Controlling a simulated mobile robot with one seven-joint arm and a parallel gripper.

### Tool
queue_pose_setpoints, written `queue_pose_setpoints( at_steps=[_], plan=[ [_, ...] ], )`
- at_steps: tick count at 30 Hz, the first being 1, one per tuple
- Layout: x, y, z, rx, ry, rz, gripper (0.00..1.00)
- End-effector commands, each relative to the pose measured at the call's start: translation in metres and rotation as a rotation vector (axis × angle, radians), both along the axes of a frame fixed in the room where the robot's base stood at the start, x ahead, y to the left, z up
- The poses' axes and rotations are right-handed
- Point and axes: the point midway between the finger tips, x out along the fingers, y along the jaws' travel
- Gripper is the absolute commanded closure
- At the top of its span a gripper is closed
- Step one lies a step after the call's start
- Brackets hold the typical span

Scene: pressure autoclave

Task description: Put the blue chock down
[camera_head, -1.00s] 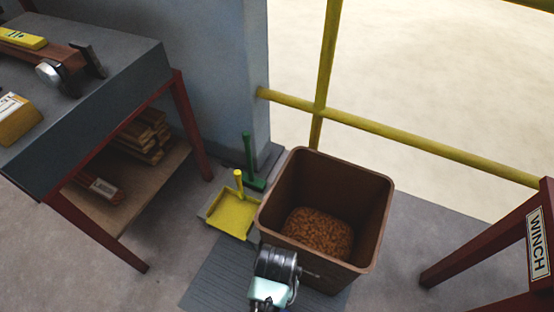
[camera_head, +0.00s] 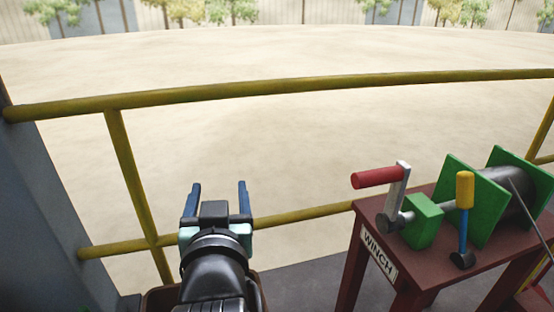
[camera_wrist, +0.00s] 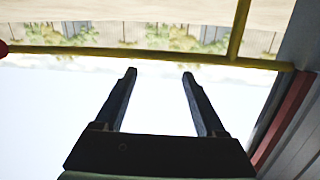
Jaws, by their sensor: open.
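My gripper (camera_head: 218,187) is raised in front of the yellow railing, above the brown bin, of which only the rim (camera_head: 163,298) shows at the bottom edge of the head view. Its two dark blue fingers are spread apart with nothing between them. They also show open and empty in the wrist view (camera_wrist: 159,73), which looks upside down towards the railing and yard. I see no blue chock in either current view.
A dark red winch stand (camera_head: 385,235) stands at the right, with a red-handled crank (camera_head: 377,178), green plates and a yellow-knobbed blue lever (camera_head: 464,215). A yellow railing (camera_head: 230,92) runs across. A grey-blue wall (camera_head: 40,210) is at the left.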

Motion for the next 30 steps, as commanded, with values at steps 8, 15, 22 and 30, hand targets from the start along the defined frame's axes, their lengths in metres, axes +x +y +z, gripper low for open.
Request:
queue_pose_setpoints(
  at_steps=[8, 15, 22, 30],
  plan=[
    [-0.081, -0.069, 0.234, 0.036, -0.688, -0.123, 0.28],
    [-0.14, -0.09, 0.297, 0.033, -0.934, -0.17, 0.28],
    [-0.143, -0.09, 0.299, 0.032, -0.944, -0.172, 0.28],
    [-0.142, -0.09, 0.316, 0.033, -0.941, -0.171, 0.28]
  ],
)
